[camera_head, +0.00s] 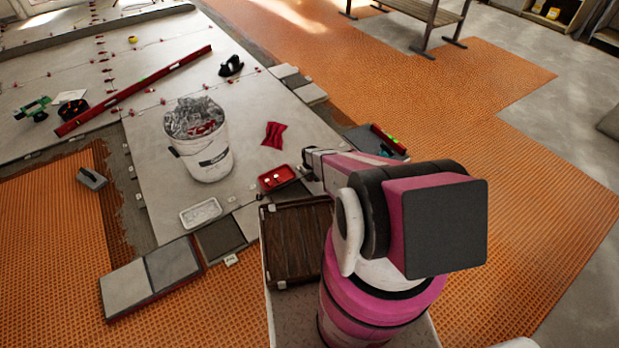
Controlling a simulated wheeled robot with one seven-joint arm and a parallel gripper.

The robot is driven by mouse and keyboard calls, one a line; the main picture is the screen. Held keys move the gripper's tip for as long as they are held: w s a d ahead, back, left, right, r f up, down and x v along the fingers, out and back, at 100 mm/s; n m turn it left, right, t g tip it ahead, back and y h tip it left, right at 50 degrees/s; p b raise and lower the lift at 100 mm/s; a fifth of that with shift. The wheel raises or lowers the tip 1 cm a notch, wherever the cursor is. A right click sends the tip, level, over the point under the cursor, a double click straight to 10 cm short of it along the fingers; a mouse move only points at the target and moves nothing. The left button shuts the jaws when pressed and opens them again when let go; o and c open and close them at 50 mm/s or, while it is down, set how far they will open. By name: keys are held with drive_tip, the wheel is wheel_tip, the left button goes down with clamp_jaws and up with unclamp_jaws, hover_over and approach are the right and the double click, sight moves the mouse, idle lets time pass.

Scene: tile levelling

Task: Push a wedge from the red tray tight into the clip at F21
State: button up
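The red tray (271,182) lies on the pale tiled floor near the middle of the picture, with a few small pale pieces in it. They are too small to identify for sure. My gripper (307,168) is just right of the red tray, at the end of my pink arm. The arm hides part of it, and I cannot tell whether it is open or shut, or whether it holds anything. Small red clips and wedges run along the tile joints at the upper left. I cannot make out the clip at F21 or read any labels.
A white tray (201,213), a red cloth (273,134) and a long red level (140,88) lie on the tiles. Loose tiles (150,275) lie at front left. Orange matting is open at right.

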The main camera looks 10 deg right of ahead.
drive_tip(key=o, duration=0.5)
drive_tip(key=shift+r, duration=0.1)
